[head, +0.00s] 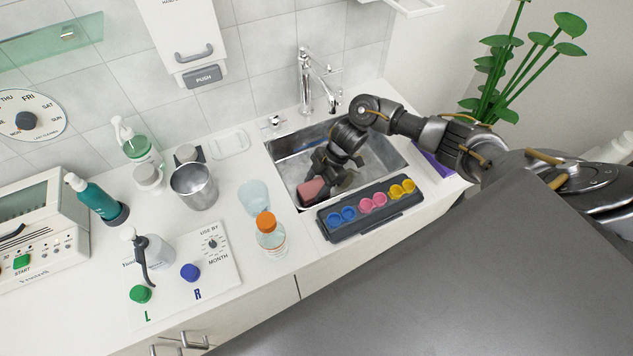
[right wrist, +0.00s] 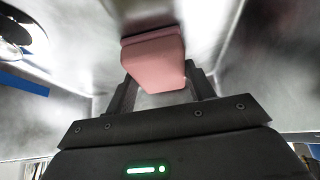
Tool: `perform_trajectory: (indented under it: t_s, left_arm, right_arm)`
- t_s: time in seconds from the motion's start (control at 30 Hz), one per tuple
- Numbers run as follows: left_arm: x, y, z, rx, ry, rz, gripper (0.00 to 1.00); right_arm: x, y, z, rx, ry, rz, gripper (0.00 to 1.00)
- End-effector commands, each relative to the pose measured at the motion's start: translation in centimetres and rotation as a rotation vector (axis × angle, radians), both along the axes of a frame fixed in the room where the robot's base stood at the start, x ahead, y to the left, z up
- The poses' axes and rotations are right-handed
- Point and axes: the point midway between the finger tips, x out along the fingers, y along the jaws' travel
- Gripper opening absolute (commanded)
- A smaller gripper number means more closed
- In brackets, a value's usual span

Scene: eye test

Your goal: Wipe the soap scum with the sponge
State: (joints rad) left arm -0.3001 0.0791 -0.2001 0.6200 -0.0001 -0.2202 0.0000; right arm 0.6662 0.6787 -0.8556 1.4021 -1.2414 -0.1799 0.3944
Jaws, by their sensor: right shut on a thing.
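The sponge (head: 312,189) is a pink block inside the steel sink (head: 287,172), near its front left corner. My right gripper (head: 322,186) reaches down into the sink and is shut on the sponge. In the right wrist view the sponge (right wrist: 155,62) sits between the two fingers (right wrist: 163,88), its far end close to the sink's metal surface; I cannot tell if it touches. Pale hazy patches show on the sink's metal, but I cannot tell soap scum from reflections. My left gripper is not in view.
A chrome faucet (head: 305,80) stands behind the sink. A dark tray with coloured cups (head: 373,200) lies along its front edge. An orange-capped bottle (head: 271,238), a clear cup (head: 254,197) and a metal cup (head: 194,186) stand left of the sink.

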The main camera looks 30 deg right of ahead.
Motion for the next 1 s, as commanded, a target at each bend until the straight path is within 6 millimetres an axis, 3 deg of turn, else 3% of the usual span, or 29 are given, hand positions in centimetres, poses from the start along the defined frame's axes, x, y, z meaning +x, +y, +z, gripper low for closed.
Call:
perform_trajectory:
  t_s: [0.5, 1.0]
  left_arm:
    - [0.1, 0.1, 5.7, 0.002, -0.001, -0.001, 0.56]
    - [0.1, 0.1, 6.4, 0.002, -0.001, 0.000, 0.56]
  right_arm:
    - [0.1, -0.3, 5.7, -0.001, -0.003, -0.004, 0.35]
    - [0.2, -0.2, 6.5, -0.001, -0.004, -0.003, 0.35]
